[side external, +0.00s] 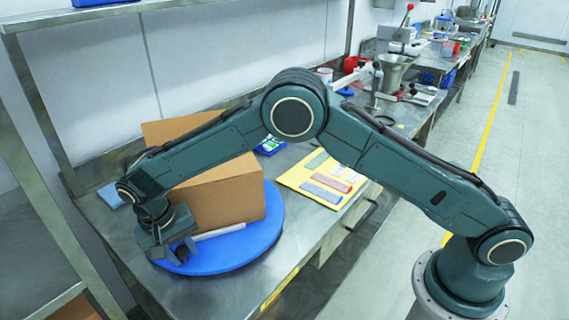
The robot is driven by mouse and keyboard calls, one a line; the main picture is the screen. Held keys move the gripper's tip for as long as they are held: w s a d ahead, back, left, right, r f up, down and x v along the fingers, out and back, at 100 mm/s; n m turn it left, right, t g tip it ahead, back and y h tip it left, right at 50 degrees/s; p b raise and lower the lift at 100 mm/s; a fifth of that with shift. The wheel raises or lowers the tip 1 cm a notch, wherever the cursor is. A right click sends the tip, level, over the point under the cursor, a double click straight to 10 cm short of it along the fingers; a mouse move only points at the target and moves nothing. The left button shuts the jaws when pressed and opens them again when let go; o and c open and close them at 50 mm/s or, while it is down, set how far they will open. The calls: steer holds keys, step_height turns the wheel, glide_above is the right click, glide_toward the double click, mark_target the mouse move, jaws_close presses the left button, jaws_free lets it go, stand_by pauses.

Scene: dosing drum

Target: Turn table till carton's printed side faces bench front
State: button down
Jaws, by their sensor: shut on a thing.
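A large plain brown carton (232,199) stands on the blue round turntable (262,238) on the steel bench. The carton's visible sides show no print; part of it is hidden behind my arm. My gripper (175,256) points down at the turntable's near left part, beside the carton's lower left corner. It is shut on a small part at the turntable, mostly hidden by the fingers.
A yellow board (297,179) with coloured strips lies on the bench right of the turntable. A blue tray (269,147) and a metal funnel (393,70) stand farther back. A shelf post (45,190) rises at left. The bench front edge is clear.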

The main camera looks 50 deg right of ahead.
steer(key=shift+w+a+m, duration=0.35)
steer(key=shift+w+m, duration=0.15)
steer(key=shift+w, duration=0.2)
steer(key=shift+w+a+m, duration=0.3)
steer(key=shift+w+m, duration=0.2)
steer(key=shift+w, duration=0.15)
steer(key=shift+w+a+m, duration=0.15)
steer(key=shift+w+m, duration=0.25)
steer(key=shift+w, duration=0.15)
steer(key=shift+w+a+m, duration=0.15)
steer(key=shift+w+m, duration=0.25)
steer(key=shift+w, duration=0.15)
steer(key=c, duration=1.4)
jaws_free()
steer(key=shift+c, duration=0.2)
steer(key=shift+s, duration=0.25)
